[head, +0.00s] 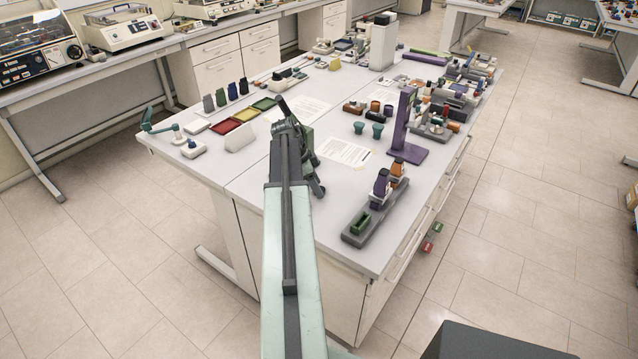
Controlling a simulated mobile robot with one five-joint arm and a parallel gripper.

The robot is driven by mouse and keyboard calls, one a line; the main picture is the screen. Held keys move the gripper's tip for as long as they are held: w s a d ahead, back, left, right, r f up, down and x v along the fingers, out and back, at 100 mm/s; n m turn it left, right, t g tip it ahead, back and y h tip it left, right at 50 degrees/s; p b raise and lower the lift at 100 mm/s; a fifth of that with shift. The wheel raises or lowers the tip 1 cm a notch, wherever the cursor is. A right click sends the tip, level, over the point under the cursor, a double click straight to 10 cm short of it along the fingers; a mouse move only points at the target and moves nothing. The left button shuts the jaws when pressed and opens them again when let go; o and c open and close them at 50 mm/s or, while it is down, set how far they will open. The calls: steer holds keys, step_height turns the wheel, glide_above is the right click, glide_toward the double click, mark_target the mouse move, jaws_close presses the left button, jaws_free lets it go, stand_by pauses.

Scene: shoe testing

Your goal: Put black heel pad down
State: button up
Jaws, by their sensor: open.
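Several small upright pads stand in a row at the left of the white table (240,174). They are grey, green and dark, and a black one (243,86) is at the right end of the row. I cannot tell for sure whether it is the black heel pad. My gripper (316,187) is over the middle of the table, at the end of my arm and close to a white paper sheet. It is small and dark, and its fingers are hard to make out. I see nothing held in it. My arm hides part of the tabletop.
Red, yellow and green trays (243,114) lie left of my arm. A purple stand (402,130) and a grey base with coloured pieces (362,222) stand to the right. Teal cups (377,131) stand near the middle. A paper sheet (344,152) covers some bare tabletop.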

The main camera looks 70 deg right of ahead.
steer(key=p+v, duration=1)
steer(key=v, duration=0.1)
steer(key=shift+w+r, duration=0.15)
steer(key=shift+r, duration=0.2)
steer(key=w+a+f+n+t, duration=0.1)
steer(key=w+a+n+t, duration=0.1)
steer(key=w+a+n, duration=1.85)
steer(key=a+n, duration=0.1)
steer(key=a, duration=1.1)
steer(key=w+a+n+t+y, duration=0.1)
steer(key=w+a+n, duration=0.2)
steer(key=a, duration=1.2)
steer(key=w+a+n+y, duration=0.1)
steer(key=a+n, duration=0.4)
steer(key=a, duration=1)
steer(key=shift+w+a+f+t, duration=0.4)
steer(key=shift+w+f, duration=0.05)
steer(key=shift+w, duration=0.45)
